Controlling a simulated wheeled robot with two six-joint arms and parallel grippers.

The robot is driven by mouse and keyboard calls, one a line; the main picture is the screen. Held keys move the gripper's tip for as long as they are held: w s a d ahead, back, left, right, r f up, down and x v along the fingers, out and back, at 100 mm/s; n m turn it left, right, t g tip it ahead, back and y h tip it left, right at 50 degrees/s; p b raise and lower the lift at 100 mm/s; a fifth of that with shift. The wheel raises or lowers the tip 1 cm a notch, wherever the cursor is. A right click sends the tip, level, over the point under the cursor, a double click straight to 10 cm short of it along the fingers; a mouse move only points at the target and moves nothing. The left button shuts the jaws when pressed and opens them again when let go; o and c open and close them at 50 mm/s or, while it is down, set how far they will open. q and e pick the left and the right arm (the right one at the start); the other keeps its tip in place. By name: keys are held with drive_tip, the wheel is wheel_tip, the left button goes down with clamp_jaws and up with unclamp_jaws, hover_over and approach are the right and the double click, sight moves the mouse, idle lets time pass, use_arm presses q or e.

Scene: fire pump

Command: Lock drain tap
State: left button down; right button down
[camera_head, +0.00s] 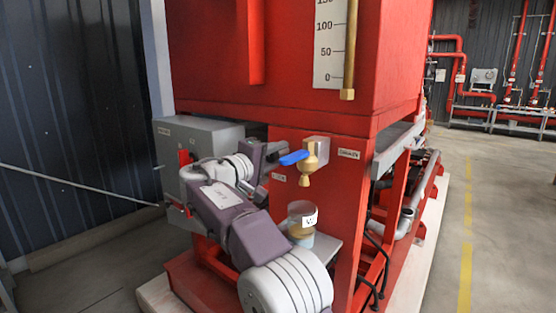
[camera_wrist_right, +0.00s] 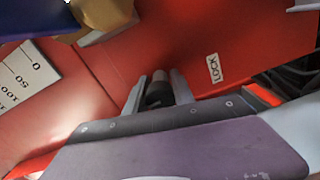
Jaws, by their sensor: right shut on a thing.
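The drain tap (camera_head: 313,158) is brass and sits on the red front panel, its outlet pointing down. Its blue lever (camera_head: 293,157) points left. In the wrist view, the lever (camera_wrist_right: 108,27) and brass show at the upper left, apart from my fingers. My right gripper (camera_head: 270,155) is at the panel, left of the lever. In the wrist view, its fingers (camera_wrist_right: 159,92) are shut on a small dark cylinder (camera_wrist_right: 157,90) with a paler end; I cannot tell what it is. A LOCK label (camera_wrist_right: 215,68) is on the panel. My left gripper is not in view.
A labelled jar (camera_head: 302,216) stands on a ledge below the tap. A grey box (camera_head: 197,135) is at the left. A gauge scale (camera_head: 330,45) with a brass tube is above. Pipes and red frame are at the right, with open floor beyond.

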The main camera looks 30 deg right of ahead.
sight(269, 157)
drive_tip(key=shift+f+m, duration=0.1)
drive_tip(key=shift+m, duration=0.3)
drive_tip(key=c, duration=1.1)
unclamp_jaws()
drive_tip(key=shift+o, duration=0.2)
drive_tip(key=p+v, duration=0.1)
drive_tip(key=v, duration=0.8)
drive_tip(key=shift+a, duration=0.1)
